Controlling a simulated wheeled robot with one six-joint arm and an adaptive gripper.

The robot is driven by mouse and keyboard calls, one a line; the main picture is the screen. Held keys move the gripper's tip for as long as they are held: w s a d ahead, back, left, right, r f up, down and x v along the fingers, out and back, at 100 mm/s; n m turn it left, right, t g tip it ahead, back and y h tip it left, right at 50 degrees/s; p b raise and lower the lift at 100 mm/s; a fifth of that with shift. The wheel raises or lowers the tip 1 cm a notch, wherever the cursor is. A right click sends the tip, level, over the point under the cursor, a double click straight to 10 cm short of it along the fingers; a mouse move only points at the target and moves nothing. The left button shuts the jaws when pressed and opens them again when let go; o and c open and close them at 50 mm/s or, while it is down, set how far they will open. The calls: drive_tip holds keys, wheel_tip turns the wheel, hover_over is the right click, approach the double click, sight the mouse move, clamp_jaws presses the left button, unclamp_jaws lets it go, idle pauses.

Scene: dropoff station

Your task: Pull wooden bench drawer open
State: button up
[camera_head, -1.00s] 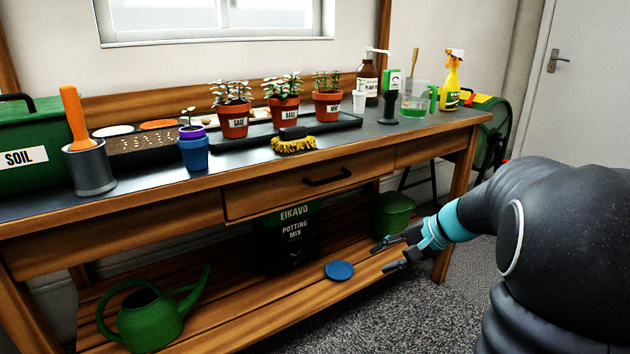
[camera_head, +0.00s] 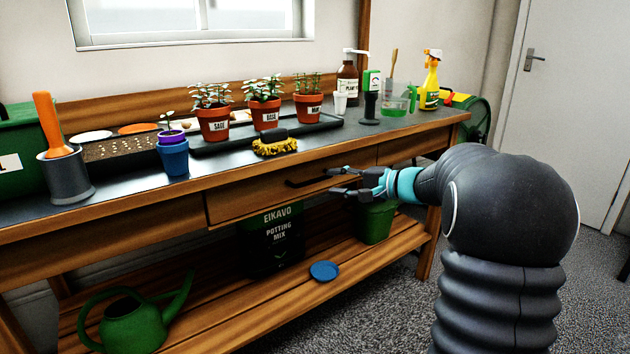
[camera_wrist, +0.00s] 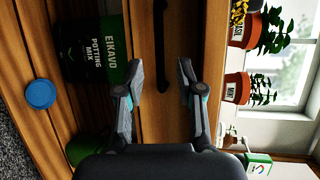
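In the wrist view the handle (camera_wrist: 161,45) runs up the picture, beyond and between the fingertips. My gripper (camera_head: 333,182) is open and empty, in front of the right part of the drawer. In the wrist view my gripper (camera_wrist: 160,75) has its two fingers spread on either side of the handle's line. I cannot tell whether any finger touches the handle.
On the lower shelf are a potting mix bag (camera_head: 278,235), a green bucket (camera_head: 372,222), a blue disc (camera_head: 323,270) and a watering can (camera_head: 135,322). Carpet in front is clear.

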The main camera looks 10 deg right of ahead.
sight(317, 181)
drive_tip(key=x, duration=0.7)
drive_tip(key=shift+c, duration=0.2)
clamp_jaws()
